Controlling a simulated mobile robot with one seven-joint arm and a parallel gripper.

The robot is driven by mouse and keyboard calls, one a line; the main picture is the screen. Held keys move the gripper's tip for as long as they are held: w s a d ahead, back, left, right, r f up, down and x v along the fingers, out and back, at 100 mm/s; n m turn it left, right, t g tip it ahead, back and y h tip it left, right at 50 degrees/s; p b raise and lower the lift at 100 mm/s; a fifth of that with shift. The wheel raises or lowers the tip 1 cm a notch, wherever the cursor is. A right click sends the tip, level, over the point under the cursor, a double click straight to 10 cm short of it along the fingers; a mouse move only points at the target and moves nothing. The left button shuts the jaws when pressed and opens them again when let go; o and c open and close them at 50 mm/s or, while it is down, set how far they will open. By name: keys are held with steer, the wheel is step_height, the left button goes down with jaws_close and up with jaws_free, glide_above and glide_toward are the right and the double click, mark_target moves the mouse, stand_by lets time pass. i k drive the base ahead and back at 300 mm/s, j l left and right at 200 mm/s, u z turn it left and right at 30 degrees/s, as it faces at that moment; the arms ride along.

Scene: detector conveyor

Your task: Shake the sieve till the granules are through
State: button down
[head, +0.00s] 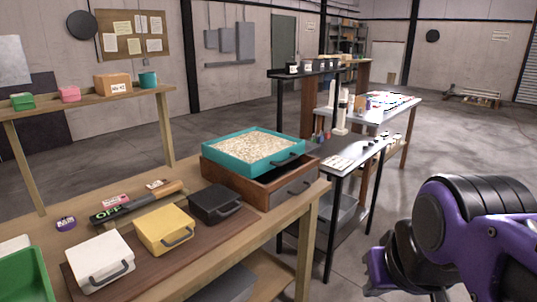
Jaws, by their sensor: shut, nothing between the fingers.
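The sieve (277,165) is a teal square frame with a dark handle on its front right side. It is filled with pale granules (245,148). It sits on top of a brown wooden box (263,190), at the far right end of the wooden workbench. My gripper (374,278) is partly seen at the lower right, a purple end beside dark arm parts. It is shut and empty, well apart from the sieve. Its fingertips are not clear.
Black (216,204), yellow (165,230) and white (100,262) handled boxes stand along the workbench (262,243). A green bin (24,274) is at the left corner. A dark metal-legged table (347,165) stands behind the bench's right end. Open floor lies at the right.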

mark_target(251, 153)
steer(key=i+l+u, duration=0.15)
steer(key=u, duration=0.35)
steer(key=i+l+u, duration=0.2)
steer(key=u, duration=0.3)
steer(key=i+l+u, duration=0.2)
steer(key=l, duration=0.15)
steer(key=i+l+u, duration=0.1)
steer(key=l+u, duration=0.15)
steer(key=l, duration=0.15)
steer(key=i+l, duration=0.1)
steer(key=l, duration=0.3)
steer(key=i+l+u, duration=0.1)
steer(key=l, duration=0.3)
steer(key=i+l, duration=0.15)
steer(key=l, duration=0.25)
steer(key=i+l+u, duration=0.1)
steer(key=l, duration=0.3)
steer(key=l+z, duration=0.1)
steer(key=l, duration=1.1)
steer(key=k+j, duration=0.1)
steer(key=i+j, duration=0.1)
steer(key=j, duration=0.2)
steer(key=i+j+u, duration=0.1)
steer(key=j, duration=0.25)
